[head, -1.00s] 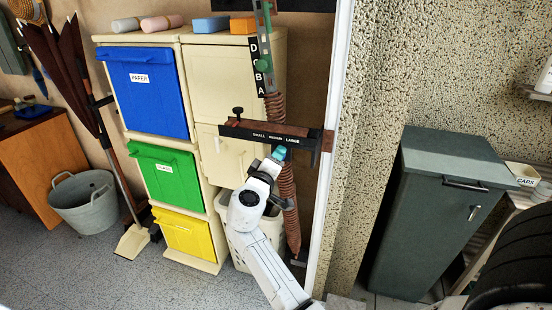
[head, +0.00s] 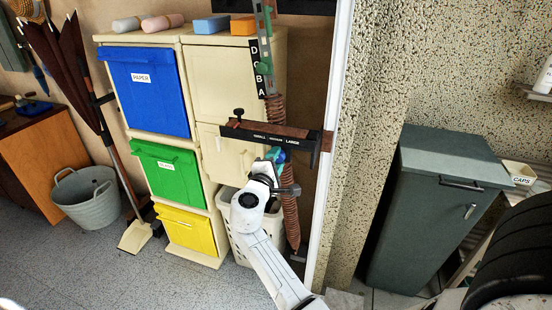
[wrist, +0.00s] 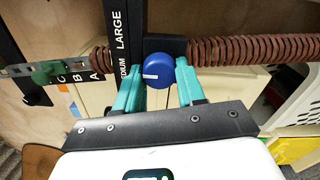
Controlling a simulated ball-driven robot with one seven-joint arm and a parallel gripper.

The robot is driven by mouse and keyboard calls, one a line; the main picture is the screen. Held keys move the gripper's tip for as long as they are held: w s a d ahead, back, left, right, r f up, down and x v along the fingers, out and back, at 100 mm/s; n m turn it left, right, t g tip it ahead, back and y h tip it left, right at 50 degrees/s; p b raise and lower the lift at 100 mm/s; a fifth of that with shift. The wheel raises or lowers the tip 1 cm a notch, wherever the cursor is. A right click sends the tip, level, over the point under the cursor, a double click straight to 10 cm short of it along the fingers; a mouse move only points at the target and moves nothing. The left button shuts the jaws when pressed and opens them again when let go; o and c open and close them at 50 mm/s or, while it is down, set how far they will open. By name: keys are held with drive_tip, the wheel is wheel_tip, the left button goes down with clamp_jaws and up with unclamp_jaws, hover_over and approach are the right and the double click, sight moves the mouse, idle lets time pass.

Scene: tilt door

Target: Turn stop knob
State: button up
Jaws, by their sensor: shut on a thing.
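A round blue knob (wrist: 158,71) with a white mark on its face sits by the black bar (wrist: 124,35) in the wrist view. The mark lies about level, on the left part of the face. My gripper (wrist: 160,78) has its teal fingers on either side of the knob and is shut on it. In the head view my gripper (head: 276,154) is at the right part of the bar (head: 270,138), just below the LARGE label, and largely hides the knob.
A brown coiled spring (head: 290,205) runs upright behind my gripper. A green knob (head: 263,69) sits on the slotted rail above, beside the letters D to A. Cream cabinets with blue, green and yellow fronts (head: 150,90) stand left; a grey bin (head: 430,215) stands right.

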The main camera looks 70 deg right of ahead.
idle(0.5)
drive_tip(key=o, duration=1.1)
drive_tip(key=shift+c, duration=0.2)
drive_tip(key=a+b, duration=0.2)
drive_tip(key=a, duration=0.8)
drive_tip(key=shift+s+a, duration=0.4)
drive_tip(key=s+a+f+m+y, duration=0.2)
drive_tip(key=s+a+f+y, duration=0.45)
drive_tip(key=f, duration=0.35)
drive_tip(key=s+a+f+m+y, duration=0.2)
drive_tip(key=s+a+f+y, duration=0.35)
drive_tip(key=a+f, duration=0.35)
drive_tip(key=s+a+f+y, duration=0.3)
drive_tip(key=s+a+y, duration=0.1)
drive_tip(key=a, duration=0.5)
drive_tip(key=shift+s+f+y, duration=0.2)
drive_tip(key=shift+s+y, duration=0.2)
drive_tip(key=shift+y, duration=0.5)
